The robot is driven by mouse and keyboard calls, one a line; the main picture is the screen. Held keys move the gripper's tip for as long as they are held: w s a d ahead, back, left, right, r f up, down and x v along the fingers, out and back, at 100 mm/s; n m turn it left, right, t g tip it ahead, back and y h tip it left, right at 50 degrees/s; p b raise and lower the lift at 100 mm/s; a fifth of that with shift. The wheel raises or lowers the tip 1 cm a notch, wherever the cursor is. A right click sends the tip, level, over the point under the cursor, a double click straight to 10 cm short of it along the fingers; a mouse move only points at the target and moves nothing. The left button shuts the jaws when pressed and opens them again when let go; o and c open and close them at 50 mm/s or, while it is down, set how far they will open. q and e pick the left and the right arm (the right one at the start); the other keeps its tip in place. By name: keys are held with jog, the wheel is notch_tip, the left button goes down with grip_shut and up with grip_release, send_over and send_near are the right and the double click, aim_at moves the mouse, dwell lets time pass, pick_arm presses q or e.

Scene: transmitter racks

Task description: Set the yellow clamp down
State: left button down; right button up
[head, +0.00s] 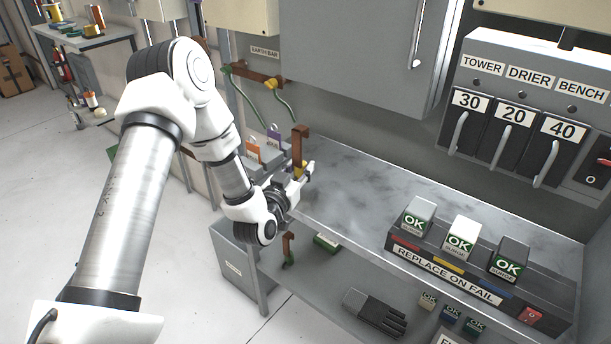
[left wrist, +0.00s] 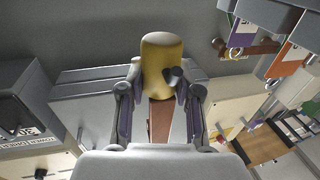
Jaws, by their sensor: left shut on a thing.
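The yellow clamp (head: 299,168) has a yellow grip and a brown copper-coloured hook that stands up above it in the head view. My left gripper (head: 305,176) is shut on the yellow grip, over the left end of the grey bench top (head: 345,185). I cannot tell whether the clamp touches the bench. In the left wrist view the yellow clamp (left wrist: 160,62) fills the space between the fingers of my left gripper (left wrist: 160,90), with its brown part below. My fingers hide part of the grip. My right gripper is not in view.
An earth bar (head: 262,79) with green leads is on the wall behind. Orange and purple tagged padlocks (head: 273,138) are near the clamp. A surge rack (head: 450,275) stands on the bench's right. A green-gripped hook (head: 288,248) hangs below. The bench middle is clear.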

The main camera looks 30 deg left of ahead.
pick_arm(q)
jog(key=w, duration=0.2)
jog(key=shift+w+a+f, duration=0.1)
jog(key=shift+w+a, duration=0.1)
jog(key=shift+w, duration=0.15)
jog(key=shift+w+f, duration=0.15)
jog(key=shift+f, duration=1.8)
jog(key=c, duration=0.8)
grip_release()
